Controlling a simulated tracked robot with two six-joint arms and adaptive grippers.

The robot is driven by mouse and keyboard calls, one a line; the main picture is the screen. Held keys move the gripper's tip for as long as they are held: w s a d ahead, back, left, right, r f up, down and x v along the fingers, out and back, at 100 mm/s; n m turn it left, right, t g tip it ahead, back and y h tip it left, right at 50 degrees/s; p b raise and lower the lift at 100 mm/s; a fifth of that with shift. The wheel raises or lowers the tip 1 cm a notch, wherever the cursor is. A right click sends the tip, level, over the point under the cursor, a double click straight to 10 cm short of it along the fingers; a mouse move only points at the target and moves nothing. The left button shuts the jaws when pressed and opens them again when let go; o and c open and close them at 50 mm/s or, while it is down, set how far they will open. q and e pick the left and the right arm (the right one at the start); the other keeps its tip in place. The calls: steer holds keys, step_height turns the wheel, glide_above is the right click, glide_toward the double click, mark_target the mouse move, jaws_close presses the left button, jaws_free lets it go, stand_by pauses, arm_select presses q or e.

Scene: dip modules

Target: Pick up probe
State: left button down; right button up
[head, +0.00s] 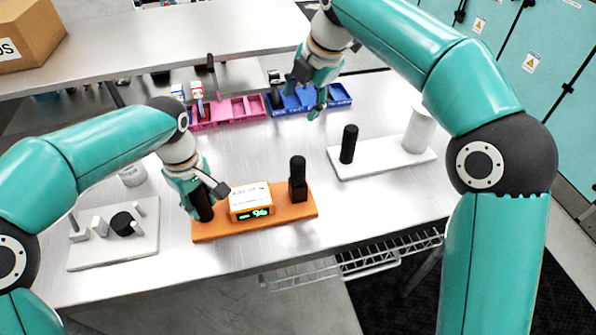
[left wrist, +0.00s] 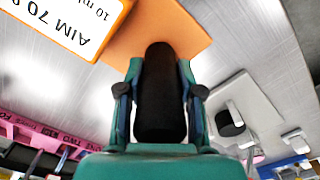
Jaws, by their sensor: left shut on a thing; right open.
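My left gripper (head: 206,198) is shut on a black rounded cylinder (head: 203,210) at the left end of the orange board (head: 275,215). In the left wrist view this cylinder (left wrist: 160,95) lies between both fingers, with the orange board (left wrist: 185,30) behind it; its lower end is hidden. It looks like the probe, though a second black upright piece (head: 298,172) stands in a block at the board's right end. A white-topped meter (head: 250,202) with green digits sits between them. My right gripper (head: 304,95) is open and empty near the blue tray.
A pink tray (head: 232,108) and a blue tray (head: 340,95) stand at the back. A white board (head: 385,162) at right carries a black cylinder and white jar. Another white board (head: 95,252) with small parts lies at left. The table's front edge is close to the orange board.

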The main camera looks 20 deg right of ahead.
mark_target(298, 172)
steer(key=s+n+g, duration=0.1)
steer(key=s, duration=0.1)
steer(key=s+a+n+g+h, duration=0.1)
steer(key=s, duration=0.2)
steer(key=s+a+n+g+h, duration=0.1)
steer(key=s+n, duration=0.1)
steer(key=shift+s+a+f, duration=0.15)
steer(key=shift+s+a, duration=0.1)
steer(key=shift+s+f+g, duration=0.2)
steer(key=shift+f+g, duration=0.05)
steer(key=shift+g, duration=0.05)
step_height(298, 172, down, 6)
steer(key=shift+f, duration=0.1)
steer(key=shift+s+a+f, duration=0.1)
steer(key=shift+a+f, duration=0.1)
steer(key=shift+f, duration=1.1)
steer(key=shift+s+a+f, duration=0.1)
steer(key=shift+a+f, duration=0.1)
steer(key=shift+f, duration=1.1)
jaws_close()
